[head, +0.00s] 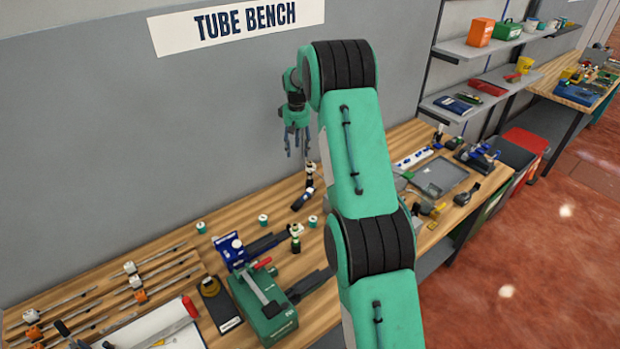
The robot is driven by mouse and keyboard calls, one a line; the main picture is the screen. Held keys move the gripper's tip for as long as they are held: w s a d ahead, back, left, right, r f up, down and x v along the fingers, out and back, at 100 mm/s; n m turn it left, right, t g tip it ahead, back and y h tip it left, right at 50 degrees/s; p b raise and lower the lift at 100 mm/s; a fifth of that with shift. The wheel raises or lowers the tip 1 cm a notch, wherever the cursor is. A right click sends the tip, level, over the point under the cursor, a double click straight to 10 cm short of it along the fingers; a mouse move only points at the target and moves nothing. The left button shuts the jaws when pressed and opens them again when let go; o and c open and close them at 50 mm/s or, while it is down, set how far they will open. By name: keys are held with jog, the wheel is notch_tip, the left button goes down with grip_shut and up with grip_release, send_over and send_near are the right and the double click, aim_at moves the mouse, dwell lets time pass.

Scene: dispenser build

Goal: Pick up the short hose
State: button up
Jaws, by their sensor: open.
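My gripper (297,148) hangs above the back of the wooden bench, fingers pointing down and apart, with nothing seen between them. Several thin grey tube-like lengths (150,285) with white and orange clips lie at the bench's left. I cannot tell which thing is the short hose; it may be among these or hidden behind my arm.
A green machine (265,305) and a blue device (232,250) stand at the front middle. Small white-and-green spools (263,220) stand behind them. A grey tray (440,177) lies at right. The back wall rises close behind my gripper. Bare wood (165,245) shows at the back left.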

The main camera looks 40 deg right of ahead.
jog(key=p, duration=0.2)
send_over(310, 182)
jog(key=w, duration=0.1)
jog(key=shift+g, duration=0.3)
jog(key=f, duration=0.9)
jog(key=shift+w+d+f, duration=0.1)
jog(key=shift+w+d, duration=0.1)
jog(key=shift+d, duration=0.1)
jog(key=shift+f, duration=0.1)
jog(key=shift+f, duration=4.2)
jog(key=shift+s+f+p, duration=0.2)
jog(key=shift+f+p, duration=0.1)
jog(key=shift+f, duration=2.3)
grip_shut()
